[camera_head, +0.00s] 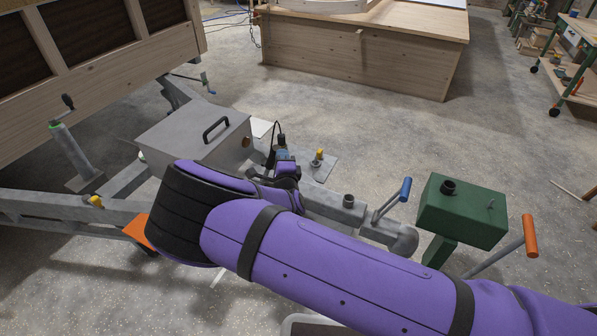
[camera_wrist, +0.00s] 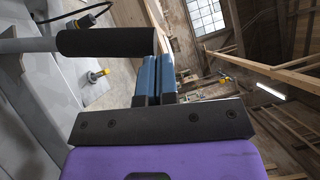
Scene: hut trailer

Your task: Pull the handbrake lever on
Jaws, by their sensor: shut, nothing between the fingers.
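A lever with a black cylindrical grip (camera_wrist: 105,42) on a grey rod crosses the upper left of the wrist view. I take it for the handbrake lever. My gripper (camera_wrist: 157,62) has its two blue fingers shut together, with nothing between them. The fingertips are close to the right end of the black grip; I cannot tell whether they touch it. In the head view my gripper (camera_head: 282,153) is beside the grey trailer drawbar, and my purple arm hides most of the lever's surroundings.
A grey box with a black handle (camera_head: 215,129) stands left of my gripper. A yellow-topped fitting (camera_head: 318,157) is to its right. A blue-handled lever (camera_head: 405,189), a green box (camera_head: 462,211) and an orange-handled bar (camera_head: 530,236) are at the right.

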